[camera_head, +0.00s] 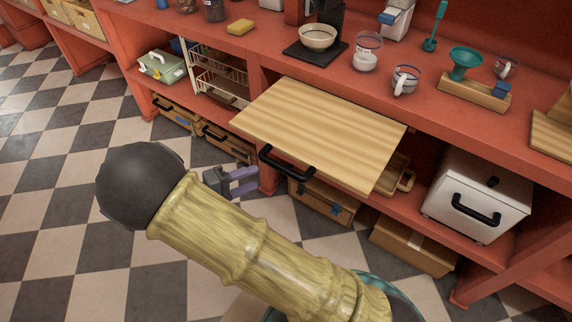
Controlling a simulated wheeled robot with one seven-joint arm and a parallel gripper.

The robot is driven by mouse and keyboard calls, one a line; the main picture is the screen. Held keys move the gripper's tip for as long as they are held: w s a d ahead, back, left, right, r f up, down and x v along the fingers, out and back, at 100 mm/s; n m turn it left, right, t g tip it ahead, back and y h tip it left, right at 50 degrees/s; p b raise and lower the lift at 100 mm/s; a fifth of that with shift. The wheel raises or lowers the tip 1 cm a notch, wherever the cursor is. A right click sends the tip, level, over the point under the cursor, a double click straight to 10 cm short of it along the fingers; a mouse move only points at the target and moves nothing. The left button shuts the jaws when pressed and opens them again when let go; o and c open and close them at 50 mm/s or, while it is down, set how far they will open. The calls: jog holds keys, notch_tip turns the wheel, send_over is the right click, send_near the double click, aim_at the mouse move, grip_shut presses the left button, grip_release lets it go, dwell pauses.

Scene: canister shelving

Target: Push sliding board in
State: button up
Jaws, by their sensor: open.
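The sliding board (320,130) is a light striped wooden panel that sticks out from under the red counter, over the floor. A black bar handle (286,163) is fixed at its front edge, toward the left. My gripper (247,181) has purple fingers and is open and empty. In the picture it shows just left of and below the handle, with a visible gap between them. My arm fills the lower middle of the view and hides the floor there.
The red counter (280,68) holds a bowl (318,37) on a black scale, mugs and a teal funnel. Below are a wire rack (219,79), a wooden tray (397,178), a white box (476,196) and several baskets. The checkered floor (60,150) at left is clear.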

aim_at(286, 167)
jog(key=x, duration=1.1)
jog(key=shift+w+d+f, duration=0.1)
jog(key=shift+w+d, duration=0.05)
jog(key=shift+d, duration=0.1)
jog(key=shift+f, duration=0.15)
grip_shut()
